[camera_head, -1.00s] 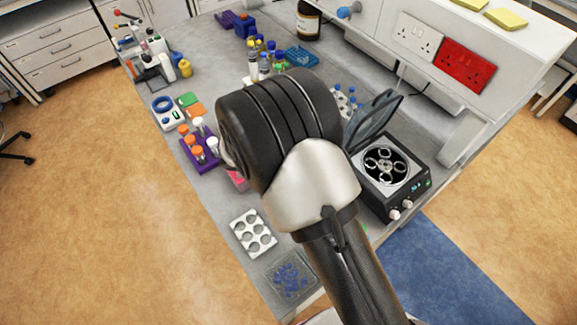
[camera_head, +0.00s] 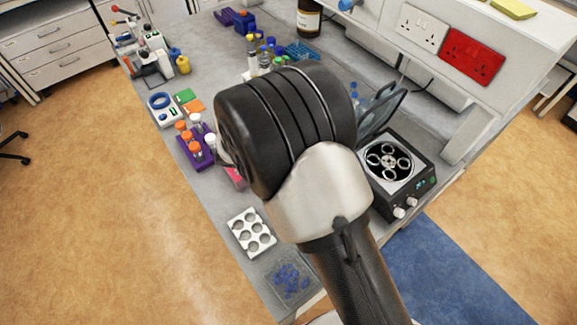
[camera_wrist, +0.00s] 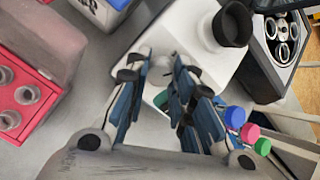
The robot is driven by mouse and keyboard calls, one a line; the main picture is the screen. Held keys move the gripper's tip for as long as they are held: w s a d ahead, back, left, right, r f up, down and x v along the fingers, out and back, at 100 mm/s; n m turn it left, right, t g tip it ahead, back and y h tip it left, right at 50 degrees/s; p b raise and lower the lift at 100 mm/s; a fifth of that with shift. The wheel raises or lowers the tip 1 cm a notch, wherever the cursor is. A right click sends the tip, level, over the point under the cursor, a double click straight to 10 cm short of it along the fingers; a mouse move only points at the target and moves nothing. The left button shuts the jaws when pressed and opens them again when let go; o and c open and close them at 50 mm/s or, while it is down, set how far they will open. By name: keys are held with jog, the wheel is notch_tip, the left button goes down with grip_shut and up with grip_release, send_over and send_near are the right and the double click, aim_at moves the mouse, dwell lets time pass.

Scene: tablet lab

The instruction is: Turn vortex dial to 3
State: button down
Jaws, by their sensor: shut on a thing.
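The vortex mixer (camera_wrist: 205,50) is a white box with a black cup on top, at the upper middle of the wrist view. My gripper (camera_wrist: 161,72) has its two blue-and-dark fingers at the mixer's front side. The fingers are shut on the vortex dial, a small pale knob mostly hidden between the tips. The dial's marks and pointer cannot be read. In the head view my own arm hides the mixer, the dial and the gripper.
An open centrifuge (camera_head: 397,165) stands right of my arm. In the wrist view a red block (camera_wrist: 28,98) is at left, and tubes with blue, pink and green caps (camera_wrist: 250,133) are close at right. A white well tray (camera_head: 250,233) lies near the bench's front edge.

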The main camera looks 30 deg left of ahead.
jog(key=m+b, duration=0.1)
jog(key=m, duration=0.1)
jog(key=m+b, duration=0.2)
jog(key=shift+f+m, duration=0.2)
jog(key=shift+m, duration=0.1)
jog(key=m+b, duration=0.4)
jog(key=shift+a+m, duration=0.1)
jog(key=shift+m, duration=0.2)
jog(key=m+b, duration=0.3)
jog(key=m, duration=0.1)
jog(key=shift+m+t+b, duration=0.3)
jog(key=shift+b, duration=0.1)
jog(key=m+b, duration=0.3)
jog(key=m, duration=0.1)
jog(key=shift+r+m+h, duration=0.1)
jog(key=shift+m+h, duration=0.3)
jog(key=shift+m+b, duration=0.3)
jog(key=c, duration=1.4)
grip_release()
jog(key=shift+o, duration=0.2)
jog(key=shift+r, duration=0.1)
